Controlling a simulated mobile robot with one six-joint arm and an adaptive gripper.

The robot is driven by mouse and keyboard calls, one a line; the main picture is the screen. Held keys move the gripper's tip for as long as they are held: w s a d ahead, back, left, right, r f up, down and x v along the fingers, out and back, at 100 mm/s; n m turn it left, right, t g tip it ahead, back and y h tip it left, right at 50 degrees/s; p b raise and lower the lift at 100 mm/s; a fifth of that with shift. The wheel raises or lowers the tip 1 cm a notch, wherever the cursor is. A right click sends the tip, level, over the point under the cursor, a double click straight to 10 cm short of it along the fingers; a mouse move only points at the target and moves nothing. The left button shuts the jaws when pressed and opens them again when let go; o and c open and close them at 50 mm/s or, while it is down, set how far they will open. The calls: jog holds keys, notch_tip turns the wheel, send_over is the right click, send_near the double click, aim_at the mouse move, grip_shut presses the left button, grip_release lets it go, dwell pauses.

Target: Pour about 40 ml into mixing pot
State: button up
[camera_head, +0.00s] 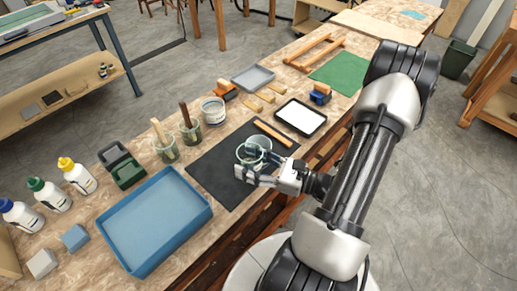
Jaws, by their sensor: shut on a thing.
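My gripper (249,165) is shut on a clear, round-rimmed vessel (262,141) over the black mat (212,168). A second round rim seems to show close to it, but the fingers cover part of this area. I cannot tell how full the held vessel is or whether it is tilted. A clear pot with a pale rim (213,110) stands behind the mat to the left. No label shows which vessel is the mixing pot.
Two jars with brushes (165,148) stand left of the mat. A blue tray (153,222) and three capped bottles (77,175) are further left. A wooden strip (273,134) and a white-filled black tray (300,117) lie just behind and right of my gripper.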

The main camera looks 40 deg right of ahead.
jog(key=shift+f, duration=0.15)
jog(key=shift+n, duration=0.3)
dwell(1.7)
